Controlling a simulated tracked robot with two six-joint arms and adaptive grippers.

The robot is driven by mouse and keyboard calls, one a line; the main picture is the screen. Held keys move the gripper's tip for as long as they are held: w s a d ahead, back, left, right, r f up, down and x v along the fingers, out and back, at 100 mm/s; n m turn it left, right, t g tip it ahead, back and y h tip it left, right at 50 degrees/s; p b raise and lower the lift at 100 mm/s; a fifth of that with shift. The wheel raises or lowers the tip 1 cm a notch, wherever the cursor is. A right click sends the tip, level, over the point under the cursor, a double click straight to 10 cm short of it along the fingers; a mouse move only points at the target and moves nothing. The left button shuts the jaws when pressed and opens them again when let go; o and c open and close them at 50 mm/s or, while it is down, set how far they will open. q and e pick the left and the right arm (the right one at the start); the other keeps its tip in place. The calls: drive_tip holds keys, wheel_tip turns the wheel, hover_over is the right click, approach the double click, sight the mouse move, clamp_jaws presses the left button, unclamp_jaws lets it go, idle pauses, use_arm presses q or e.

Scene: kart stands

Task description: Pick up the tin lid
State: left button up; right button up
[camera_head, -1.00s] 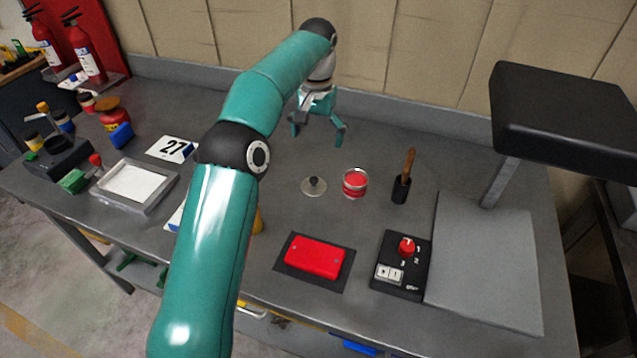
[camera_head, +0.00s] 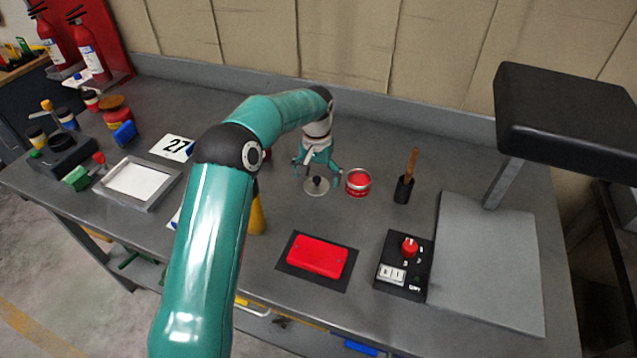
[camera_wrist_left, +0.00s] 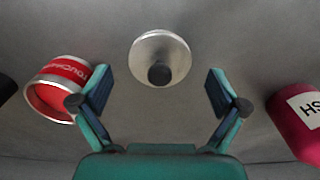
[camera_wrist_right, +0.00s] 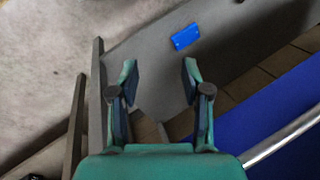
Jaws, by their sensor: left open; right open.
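The tin lid (camera_head: 316,187) is a small round silver disc with a dark knob, lying on the grey workbench beside the red tin. In the left wrist view the lid (camera_wrist_left: 160,58) lies ahead of and between the open fingers, not touching them. My left gripper (camera_head: 318,172) is open and empty, low over the bench just behind the lid; it also shows in the left wrist view (camera_wrist_left: 160,95). The open red tin (camera_head: 358,182) stands right of the lid. My right gripper (camera_wrist_right: 158,80) is open and empty, seen only in its own wrist view.
A red box (camera_head: 317,257) on a dark mat and a control box (camera_head: 404,264) are nearer the front. A grey panel with a black lamp head (camera_head: 565,110) fills the right side.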

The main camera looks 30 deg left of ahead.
use_arm(q)
drive_tip(key=shift+f, duration=0.35)
drive_tip(key=shift+s, duration=0.1)
clamp_jaws()
